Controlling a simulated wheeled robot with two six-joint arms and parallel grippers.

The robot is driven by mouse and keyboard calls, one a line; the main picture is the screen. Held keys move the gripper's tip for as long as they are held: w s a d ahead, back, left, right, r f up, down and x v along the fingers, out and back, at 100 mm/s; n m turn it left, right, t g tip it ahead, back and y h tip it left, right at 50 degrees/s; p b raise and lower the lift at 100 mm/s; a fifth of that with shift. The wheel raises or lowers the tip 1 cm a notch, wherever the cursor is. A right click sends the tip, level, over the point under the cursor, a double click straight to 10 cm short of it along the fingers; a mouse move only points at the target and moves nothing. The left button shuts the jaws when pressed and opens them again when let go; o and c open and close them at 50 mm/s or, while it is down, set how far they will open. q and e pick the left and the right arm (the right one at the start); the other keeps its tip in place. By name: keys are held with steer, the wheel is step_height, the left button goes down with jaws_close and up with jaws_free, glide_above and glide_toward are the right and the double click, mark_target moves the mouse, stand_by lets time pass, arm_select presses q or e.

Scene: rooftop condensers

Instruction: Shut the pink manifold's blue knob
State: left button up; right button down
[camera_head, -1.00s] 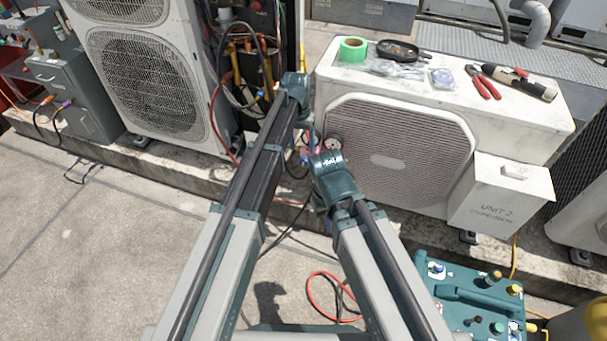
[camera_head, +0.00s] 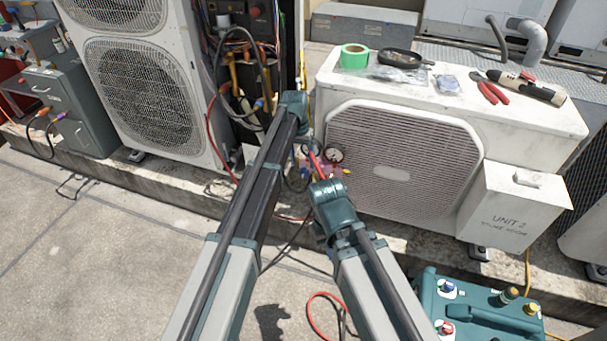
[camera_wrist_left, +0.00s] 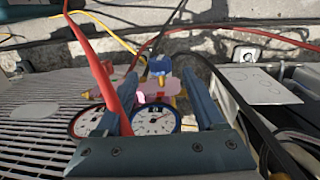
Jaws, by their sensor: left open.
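The pink manifold (camera_wrist_left: 155,90) is in the left wrist view, with a blue knob (camera_wrist_left: 160,67) at its far side. A white-faced gauge (camera_wrist_left: 155,122) is on the near side, and a second gauge (camera_wrist_left: 88,122) is to its left, partly covered. My left gripper (camera_wrist_left: 158,76) is open; its two fingers stand left and right of the knob in the picture. I cannot tell whether they touch it. In the head view the manifold (camera_head: 312,173) shows small between my arms. My right arm's end is seen from behind, and its gripper is hidden.
A red hose (camera_wrist_left: 108,90) crosses in front of the left finger. A dark hose (camera_wrist_left: 225,90) runs right of the right finger. The white condenser (camera_head: 455,90) carries green tape (camera_head: 354,56) and red-handled pliers (camera_head: 488,92). A teal case (camera_head: 480,305) stands at lower right.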

mark_target(304, 170)
arm_select(q)
steer(key=f+b, duration=0.1)
steer(key=f, duration=0.1)
steer(key=f+b, duration=0.2)
steer(key=shift+d+f+b, duration=0.2)
steer(key=shift+f+b, duration=0.05)
steer(key=shift+b, duration=0.05)
steer(key=shift+s, duration=0.1)
jaws_close()
